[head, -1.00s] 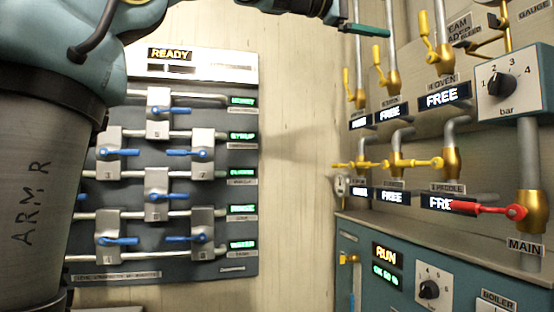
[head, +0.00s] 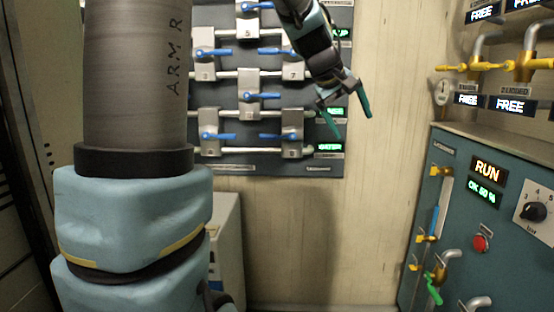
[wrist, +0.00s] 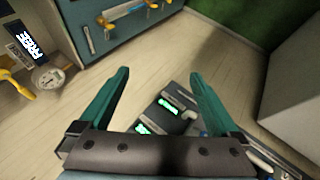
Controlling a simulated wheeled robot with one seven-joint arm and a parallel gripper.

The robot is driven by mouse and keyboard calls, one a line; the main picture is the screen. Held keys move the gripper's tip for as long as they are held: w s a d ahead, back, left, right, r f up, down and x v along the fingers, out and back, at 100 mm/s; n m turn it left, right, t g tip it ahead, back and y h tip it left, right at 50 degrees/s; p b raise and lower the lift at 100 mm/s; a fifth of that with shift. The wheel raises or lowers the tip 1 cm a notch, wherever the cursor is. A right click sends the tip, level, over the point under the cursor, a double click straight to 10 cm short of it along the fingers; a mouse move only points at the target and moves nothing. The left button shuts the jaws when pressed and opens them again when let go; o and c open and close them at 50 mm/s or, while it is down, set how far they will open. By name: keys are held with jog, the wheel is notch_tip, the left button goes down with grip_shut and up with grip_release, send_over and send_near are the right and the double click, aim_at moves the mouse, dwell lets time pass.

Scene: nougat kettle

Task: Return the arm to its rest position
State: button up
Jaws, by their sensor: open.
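My gripper (head: 348,118) hangs at the upper middle of the head view, in front of the right edge of the valve panel (head: 225,169). Its two green fingers are spread apart and point downward, with nothing between them. In the wrist view the open fingers (wrist: 158,100) frame bare pale surface and part of the panel with lit green labels. My thick arm column, marked ARM R, fills the left of the head view.
A teal cabinet (head: 455,190) with a RUN display (head: 488,170), knob and yellow fittings stands at the right. Pipes with yellow valve handles (head: 525,65) are above it. A pale box (head: 228,240) stands below the panel. The wall between panel and cabinet is bare.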

jog(key=s+a+f+m+g+y, duration=0.1)
jog(key=s+a+f+y, duration=0.1)
jog(key=a+f, duration=0.5)
jog(key=s+a+f+y, duration=0.2)
jog(key=s+a+f, duration=0.1)
jog(key=a+f, duration=0.35)
jog(key=s+a+f+m+g+y, duration=0.2)
jog(key=s+a+f+g, duration=0.1)
jog(key=s+a+f, duration=0.8)
notch_tip(320, 180, up, 16)
jog(key=p, duration=1.5)
jog(key=shift+w+t, duration=0.2)
jog(key=shift+t, duration=0.1)
